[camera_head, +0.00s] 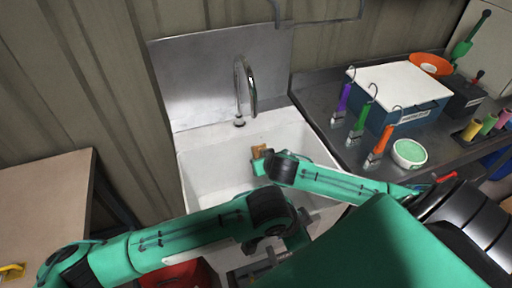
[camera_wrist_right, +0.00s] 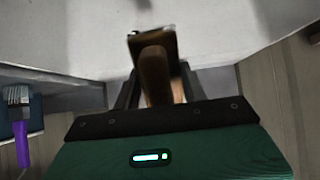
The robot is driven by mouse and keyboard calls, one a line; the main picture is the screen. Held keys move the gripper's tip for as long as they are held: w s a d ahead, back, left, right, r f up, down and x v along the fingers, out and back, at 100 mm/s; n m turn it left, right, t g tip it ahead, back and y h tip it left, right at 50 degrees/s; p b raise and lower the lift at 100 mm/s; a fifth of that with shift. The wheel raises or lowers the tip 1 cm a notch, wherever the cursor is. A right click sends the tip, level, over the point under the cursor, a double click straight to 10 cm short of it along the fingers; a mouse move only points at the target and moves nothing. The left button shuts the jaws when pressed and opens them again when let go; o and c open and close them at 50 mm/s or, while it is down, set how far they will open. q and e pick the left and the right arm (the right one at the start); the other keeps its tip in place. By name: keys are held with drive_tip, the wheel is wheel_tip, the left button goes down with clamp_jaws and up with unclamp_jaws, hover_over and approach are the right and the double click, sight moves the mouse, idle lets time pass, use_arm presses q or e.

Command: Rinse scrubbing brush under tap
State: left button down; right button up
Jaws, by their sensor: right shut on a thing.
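The scrubbing brush (camera_wrist_right: 153,72) has a brown wooden handle and head. My right gripper (camera_wrist_right: 155,92) is shut on its handle. In the head view the brush (camera_head: 258,152) shows as a small brown piece over the white sink (camera_head: 200,160), with my right gripper (camera_head: 259,164) beside it, partly hidden by my arm. The chrome tap (camera_head: 246,85) curves over the back of the sink, behind and left of the brush. I see no water stream. My left arm crosses low in front of the sink; its jaws are too dark and covered to read, near the sink's front (camera_head: 290,240).
A counter (camera_head: 335,160) right of the sink holds a blue box (camera_head: 410,110) with paint brushes hung on it, a green-filled tub (camera_head: 408,153) and an orange bowl (camera_head: 430,64). A wooden table (camera_head: 45,205) stands at the left. A red object (camera_head: 178,276) lies below the sink.

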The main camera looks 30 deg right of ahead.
drive_tip(key=s+a+r+p, duration=0.1)
drive_tip(key=s+r+p, duration=0.1)
drive_tip(key=s, duration=0.3)
drive_tip(key=shift+s+a+p, duration=0.2)
drive_tip(key=shift+s+p, duration=0.2)
drive_tip(key=shift+p, duration=0.15)
